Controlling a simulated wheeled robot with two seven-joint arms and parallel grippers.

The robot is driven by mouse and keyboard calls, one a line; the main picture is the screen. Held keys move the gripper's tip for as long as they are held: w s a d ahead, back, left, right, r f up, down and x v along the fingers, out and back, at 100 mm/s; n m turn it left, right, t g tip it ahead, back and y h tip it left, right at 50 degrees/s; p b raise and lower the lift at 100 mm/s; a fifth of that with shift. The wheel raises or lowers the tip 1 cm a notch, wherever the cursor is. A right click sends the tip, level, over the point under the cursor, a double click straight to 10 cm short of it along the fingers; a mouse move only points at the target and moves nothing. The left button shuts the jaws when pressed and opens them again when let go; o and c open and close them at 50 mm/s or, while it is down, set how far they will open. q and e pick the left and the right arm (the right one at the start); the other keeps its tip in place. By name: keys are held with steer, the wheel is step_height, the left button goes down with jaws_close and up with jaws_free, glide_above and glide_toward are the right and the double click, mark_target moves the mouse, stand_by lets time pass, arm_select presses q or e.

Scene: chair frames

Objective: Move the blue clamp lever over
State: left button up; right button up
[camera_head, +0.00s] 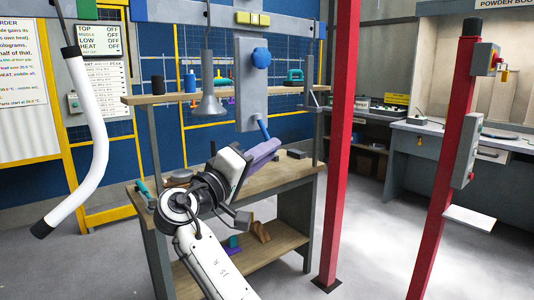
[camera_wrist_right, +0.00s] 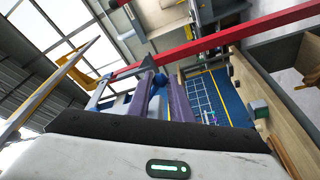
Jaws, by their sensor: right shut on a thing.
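The blue clamp lever (camera_head: 263,129) sticks out below a grey upright plate (camera_head: 246,85) that hangs over the workbench. A round blue knob (camera_head: 261,57) sits higher on the same plate. My right gripper (camera_head: 263,150) has purple fingers and is at the lower end of the lever, shut on it. In the right wrist view the purple fingers (camera_wrist_right: 160,98) stand on both sides of a blue part, and the blue knob (camera_wrist_right: 160,79) shows beyond them. The lever's gripped end is mostly hidden by the fingers. My left gripper is not in view.
A grey lamp-shaped fixture (camera_head: 207,100) hangs left of the plate. A wooden shelf (camera_head: 160,98) runs behind, above the workbench top (camera_head: 283,175). A red post (camera_head: 342,140) stands to the right. A white curved tube (camera_head: 92,130) hangs at the left.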

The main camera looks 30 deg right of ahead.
steer(key=shift+w+a+f+b, duration=0.1)
steer(key=shift+w+f+b, duration=0.55)
steer(key=shift+w, duration=0.3)
steer(key=o, duration=0.9)
steer(key=shift+w, duration=0.15)
